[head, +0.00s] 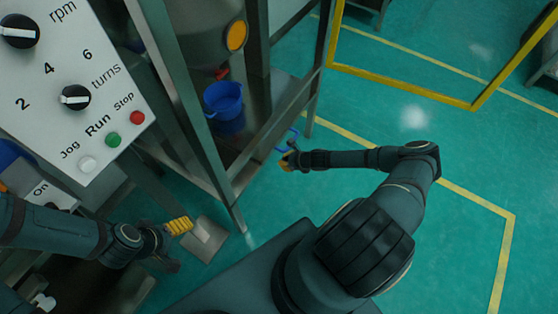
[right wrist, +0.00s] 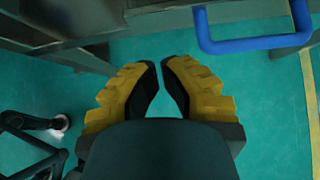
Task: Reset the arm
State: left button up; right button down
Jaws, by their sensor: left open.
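My left gripper (head: 172,247) is at the lower left in the head view, below the control panel. Its yellow-padded fingers are apart with nothing seen between them. My right arm reaches left across the middle of the head view. My right gripper (head: 287,162) is beside the metal frame, close to a blue handle (head: 291,140). In the right wrist view its two yellow and black fingers (right wrist: 161,72) have a narrow empty gap, with floor visible between them. The blue handle (right wrist: 252,45) lies beyond and right of the fingertips, apart from them.
A control panel (head: 98,82) with knobs and buttons is at the upper left. A yellow rail (head: 400,88) is at the upper right. The green floor right of the frame is largely clear.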

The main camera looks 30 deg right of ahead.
jog(key=p+v, duration=0.1)
jog(key=v, duration=0.6)
jog(key=shift+p, duration=0.3)
jog(key=shift+r, duration=0.1)
jog(key=a+r+n+g+y, duration=0.15)
jog(key=a+r+n, duration=0.25)
jog(key=a+n, duration=0.4)
jog(key=a+r+n+g+y, duration=0.1)
jog(key=a+r+n+g, duration=0.2)
jog(key=a+n, duration=0.5)
jog(key=s+a+r+n+g+h, duration=0.2)
jog(key=s+a+r+n, duration=0.6)
jog(key=a+r+n, duration=0.3)
jog(key=shift+r+n, duration=0.95)
jog(key=shift+n, duration=0.45)
jog(key=shift+s, duration=0.15)
